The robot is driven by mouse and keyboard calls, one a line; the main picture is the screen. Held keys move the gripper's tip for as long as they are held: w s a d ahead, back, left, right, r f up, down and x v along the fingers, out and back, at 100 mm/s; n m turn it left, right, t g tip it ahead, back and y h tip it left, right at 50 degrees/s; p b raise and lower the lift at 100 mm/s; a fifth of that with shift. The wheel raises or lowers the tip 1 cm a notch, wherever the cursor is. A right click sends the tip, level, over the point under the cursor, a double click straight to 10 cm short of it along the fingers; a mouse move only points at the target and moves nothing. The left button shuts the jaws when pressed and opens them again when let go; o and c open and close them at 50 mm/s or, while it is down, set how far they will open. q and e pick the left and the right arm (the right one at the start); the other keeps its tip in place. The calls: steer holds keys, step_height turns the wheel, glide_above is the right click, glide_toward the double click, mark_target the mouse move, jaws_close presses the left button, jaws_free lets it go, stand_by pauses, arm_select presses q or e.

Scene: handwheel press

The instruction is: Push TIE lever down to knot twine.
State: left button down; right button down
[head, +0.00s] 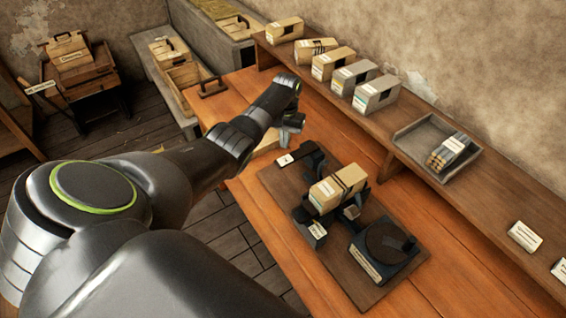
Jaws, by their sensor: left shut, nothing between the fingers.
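A dark press (352,210) stands on a brown board on the wooden table. A cardboard-coloured block (338,188) sits in it. A black round wheel (390,242) on a labelled dark base is at its right. A dark part (308,158) with a white tag is at the board's far left end. Another white tag (317,230) is at the press's near side. The tags are too small to read, so I cannot tell which part is the TIE lever. My left gripper (287,135) is shut and empty, just beyond the tagged dark part, partly hidden by its arm. My right gripper is out of view.
A shelf along the wall holds several boxes (332,63) and a grey tray (418,150) with a banded bundle. A dark handle (212,88) is at the table's far left end. Crates (70,62) stand at the far left. The table's near right is clear.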

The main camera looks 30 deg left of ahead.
mark_target(283, 161)
arm_select(q)
steer(key=shift+s+f+b, duration=0.15)
steer(key=shift+f+b, duration=0.9)
steer(key=shift+f, duration=0.35)
steer(key=shift+s+f+b, duration=0.15)
steer(key=shift+f+b, duration=0.9)
steer(key=shift+f, duration=0.35)
